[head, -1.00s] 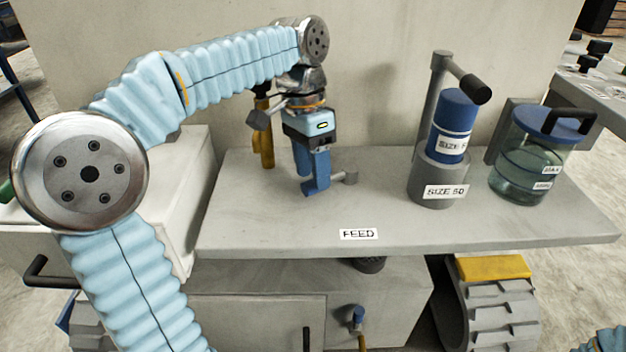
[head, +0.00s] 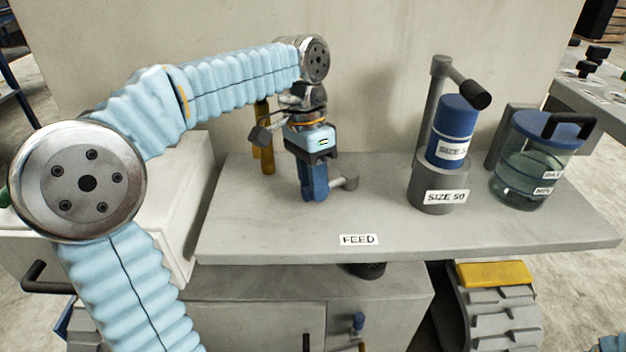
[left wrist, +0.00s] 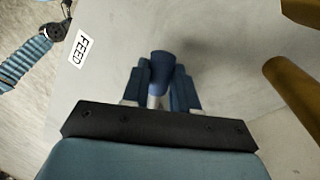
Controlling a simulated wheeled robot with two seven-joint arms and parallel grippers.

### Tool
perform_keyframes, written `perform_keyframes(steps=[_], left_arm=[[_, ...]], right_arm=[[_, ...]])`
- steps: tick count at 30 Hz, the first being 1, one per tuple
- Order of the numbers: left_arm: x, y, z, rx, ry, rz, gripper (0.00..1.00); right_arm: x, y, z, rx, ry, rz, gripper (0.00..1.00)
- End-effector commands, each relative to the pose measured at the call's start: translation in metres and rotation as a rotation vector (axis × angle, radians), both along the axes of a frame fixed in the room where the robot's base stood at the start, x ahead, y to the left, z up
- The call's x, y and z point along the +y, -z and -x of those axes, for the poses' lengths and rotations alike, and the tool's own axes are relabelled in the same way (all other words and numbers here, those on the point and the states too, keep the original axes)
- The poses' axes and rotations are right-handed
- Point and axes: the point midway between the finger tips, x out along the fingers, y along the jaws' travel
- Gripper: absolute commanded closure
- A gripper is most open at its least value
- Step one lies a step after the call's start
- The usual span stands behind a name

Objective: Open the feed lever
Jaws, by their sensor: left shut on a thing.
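My left gripper (head: 316,192) reaches down to the grey bench top, its blue fingers pointing down. In the left wrist view, the fingers (left wrist: 160,92) close around the blue handle of the feed lever (left wrist: 160,65), with a pale shaft below it. In the head view, the fingers mostly hide the handle. A short grey arm with a round end (head: 346,183) sticks out just right of them. The white FEED label (head: 359,240) lies on the bench in front and also shows in the left wrist view (left wrist: 79,48). My right gripper is out of view.
A yellow-brown pipe (head: 263,150) stands behind the gripper. To the right are a grey holder (head: 437,190) with a blue cylinder (head: 455,128) and a clear jar (head: 530,175) with a blue lid. The bench's front strip is clear.

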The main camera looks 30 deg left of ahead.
Motion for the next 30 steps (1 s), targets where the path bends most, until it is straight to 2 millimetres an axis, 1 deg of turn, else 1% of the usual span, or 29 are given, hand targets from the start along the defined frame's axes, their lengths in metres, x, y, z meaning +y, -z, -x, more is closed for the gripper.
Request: perform_keyframes(steps=[8, 14, 20, 30], left_arm=[[-0.002, -0.001, 0.001, -0.001, -0.028, 0.0, 1.0], [-0.009, -0.001, 0.005, -0.001, -0.124, 0.0, 1.0], [-0.021, -0.001, 0.009, -0.002, -0.285, 0.0, 1.0], [-0.047, -0.002, 0.012, -0.002, -0.607, 0.0, 1.0]], right_arm=[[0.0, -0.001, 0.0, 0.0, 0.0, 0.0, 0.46], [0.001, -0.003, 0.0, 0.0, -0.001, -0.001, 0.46], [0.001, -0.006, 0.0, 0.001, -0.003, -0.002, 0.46], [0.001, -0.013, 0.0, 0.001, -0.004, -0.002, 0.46]])
